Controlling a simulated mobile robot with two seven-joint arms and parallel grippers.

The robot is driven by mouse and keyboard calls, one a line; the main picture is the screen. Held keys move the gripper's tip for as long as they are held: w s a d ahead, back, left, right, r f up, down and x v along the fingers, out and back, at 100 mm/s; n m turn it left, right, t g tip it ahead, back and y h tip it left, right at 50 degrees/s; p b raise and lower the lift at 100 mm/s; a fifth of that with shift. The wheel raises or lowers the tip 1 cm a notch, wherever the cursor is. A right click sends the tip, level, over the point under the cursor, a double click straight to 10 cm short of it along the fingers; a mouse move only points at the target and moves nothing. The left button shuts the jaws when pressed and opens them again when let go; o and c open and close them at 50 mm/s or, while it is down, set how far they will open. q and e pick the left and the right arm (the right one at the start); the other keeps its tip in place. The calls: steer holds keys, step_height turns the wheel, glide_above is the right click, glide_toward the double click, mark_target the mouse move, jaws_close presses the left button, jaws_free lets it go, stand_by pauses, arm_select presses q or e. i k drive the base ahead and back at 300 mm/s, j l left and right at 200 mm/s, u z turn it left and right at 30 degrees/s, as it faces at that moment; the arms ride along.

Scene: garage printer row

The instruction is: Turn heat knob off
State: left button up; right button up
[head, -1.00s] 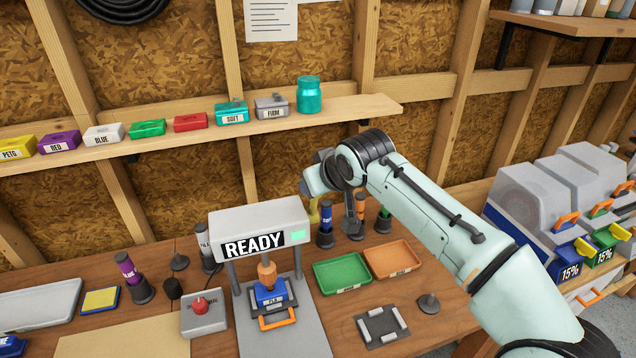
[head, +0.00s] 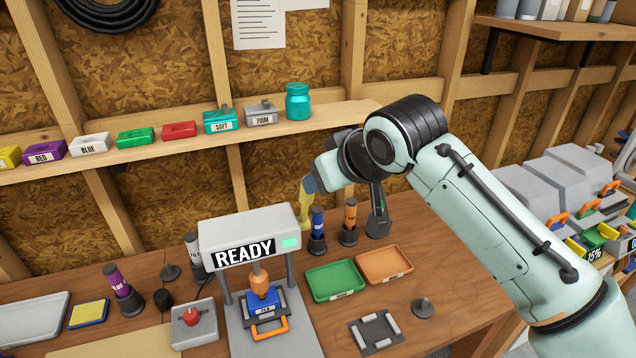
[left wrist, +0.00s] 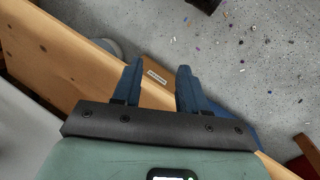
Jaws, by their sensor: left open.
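A red knob (head: 190,315) sits on top of a grey box (head: 199,327) at the front left of the bench in the head view. No marking that names it as the heat knob is readable. My right gripper (head: 308,186), at the end of the arm from the right, hangs above the bench behind the printer, far from the knob. A yellow piece shows just below it; I cannot tell whether it is held. My left gripper (left wrist: 155,88) shows only in the left wrist view, open and empty, over a wooden edge and the floor.
The printer (head: 250,236) reads READY with a green light, right of the knob box. A blue PLA piece (head: 265,303) lies under its orange nozzle. Green (head: 335,281) and orange (head: 384,265) trays stand to its right. A purple bottle (head: 117,281) stands behind left of the knob.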

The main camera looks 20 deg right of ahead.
mark_target(191, 317)
steer(key=k+l, duration=0.1)
steer(key=k, duration=0.4)
steer(key=k+l, duration=0.15)
steer(key=k, duration=0.35)
